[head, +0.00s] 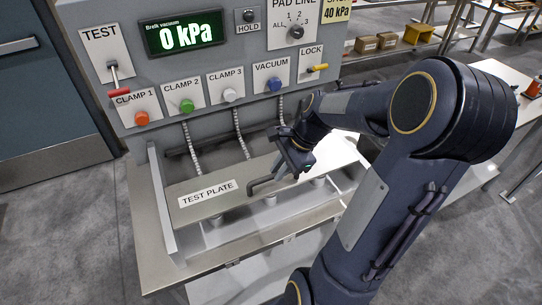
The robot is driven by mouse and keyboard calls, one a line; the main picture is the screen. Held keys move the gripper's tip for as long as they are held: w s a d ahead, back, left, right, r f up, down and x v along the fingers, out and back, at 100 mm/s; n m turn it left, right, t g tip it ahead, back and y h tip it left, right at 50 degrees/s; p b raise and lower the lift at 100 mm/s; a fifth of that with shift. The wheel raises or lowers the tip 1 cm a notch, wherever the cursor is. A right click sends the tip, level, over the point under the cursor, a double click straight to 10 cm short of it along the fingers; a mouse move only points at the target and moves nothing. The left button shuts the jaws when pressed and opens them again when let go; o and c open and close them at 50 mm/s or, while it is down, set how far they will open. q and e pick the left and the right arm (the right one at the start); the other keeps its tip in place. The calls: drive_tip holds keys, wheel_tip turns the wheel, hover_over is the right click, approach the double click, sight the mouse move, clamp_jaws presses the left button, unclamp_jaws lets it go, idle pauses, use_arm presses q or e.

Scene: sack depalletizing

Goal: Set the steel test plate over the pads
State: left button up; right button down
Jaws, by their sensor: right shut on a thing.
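The steel test plate (190,186) is a long grey plate with a white "TEST PLATE" label. It lies level over the stand below the control panel, above several pale round pads (270,201) that show under its front edge. Whether it touches the pads is not clear. My right gripper (293,163) is shut on the plate's dark handle (261,184), near the plate's middle. My right arm hides part of the plate's right end. My left gripper is out of view.
The control panel (215,65) stands behind the plate, with a display reading 0 kPa, coloured clamp and vacuum knobs, and TEST and LOCK levers. Hoses hang behind the plate. The stand's upright side wall (162,205) borders the plate's left end.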

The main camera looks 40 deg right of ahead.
drive_tip(key=shift+s+a, duration=0.2)
drive_tip(key=shift+s, duration=0.45)
drive_tip(key=shift+s+a, duration=0.2)
drive_tip(key=shift+s, duration=0.4)
drive_tip(key=shift+f, duration=0.1)
drive_tip(key=c, duration=1.4)
unclamp_jaws()
drive_tip(key=shift+s, duration=0.2)
drive_tip(key=shift+w, duration=0.1)
drive_tip(key=v, duration=0.8)
